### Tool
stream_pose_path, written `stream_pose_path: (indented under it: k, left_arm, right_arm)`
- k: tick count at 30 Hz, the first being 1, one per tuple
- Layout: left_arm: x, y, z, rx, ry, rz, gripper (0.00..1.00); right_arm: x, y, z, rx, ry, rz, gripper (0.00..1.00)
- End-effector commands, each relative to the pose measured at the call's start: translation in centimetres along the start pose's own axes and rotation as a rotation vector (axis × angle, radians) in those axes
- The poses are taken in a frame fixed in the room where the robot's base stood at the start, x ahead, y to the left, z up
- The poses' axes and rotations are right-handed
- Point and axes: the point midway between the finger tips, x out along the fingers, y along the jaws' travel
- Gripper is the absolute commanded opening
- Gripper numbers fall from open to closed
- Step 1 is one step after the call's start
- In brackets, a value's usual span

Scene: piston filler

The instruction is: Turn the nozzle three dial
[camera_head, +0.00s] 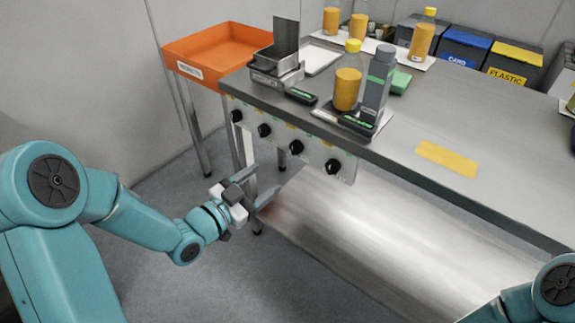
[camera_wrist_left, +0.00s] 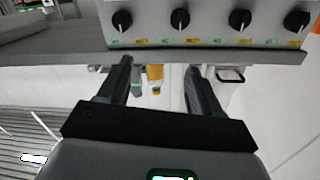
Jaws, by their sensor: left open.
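A row of several black dials runs along a light panel on the front of the steel table. The third dial from the left (camera_head: 296,147) is likely nozzle three, though its label is not readable. The dials also show along the top of the left wrist view, where that dial appears second from the left (camera_wrist_left: 180,19), the view being upside down. My left gripper (camera_head: 262,186) is open and empty, below and in front of the panel, apart from every dial. Its two fingers (camera_wrist_left: 158,68) point toward the table. My right gripper is out of view.
The steel table (camera_head: 500,165) holds an amber bottle (camera_head: 347,88), a grey bottle (camera_head: 377,85) and a metal hopper (camera_head: 277,70). An orange tray (camera_head: 205,50) stands at the left. Bins (camera_head: 465,45) stand behind. Floor near the gripper is clear.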

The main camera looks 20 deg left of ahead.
Motion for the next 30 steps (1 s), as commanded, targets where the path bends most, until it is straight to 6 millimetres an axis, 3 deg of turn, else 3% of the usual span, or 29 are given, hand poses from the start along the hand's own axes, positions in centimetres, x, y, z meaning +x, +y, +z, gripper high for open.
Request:
stream_pose_path:
  k: [1, 6, 14, 17, 30]
  left_arm:
    - [-0.2, -0.3, 1.5, 0.012, 0.006, -0.015, 0.65]
    - [-0.9, -1.2, 2.9, 0.036, 0.017, -0.048, 0.65]
    - [-0.6, -1.6, 3.9, 0.041, 0.015, -0.062, 0.65]
    - [0.8, -1.6, 3.7, 0.041, 0.017, -0.061, 0.65]
    - [11.2, -2.2, 3.6, 0.040, 0.016, -0.065, 0.65]
  right_arm:
    - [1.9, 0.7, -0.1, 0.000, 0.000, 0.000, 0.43]
    - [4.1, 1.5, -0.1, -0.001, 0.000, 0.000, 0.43]
    - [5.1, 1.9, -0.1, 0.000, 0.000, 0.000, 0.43]
    - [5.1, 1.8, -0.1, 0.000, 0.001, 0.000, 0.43]
    - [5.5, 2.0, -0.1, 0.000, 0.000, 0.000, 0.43]
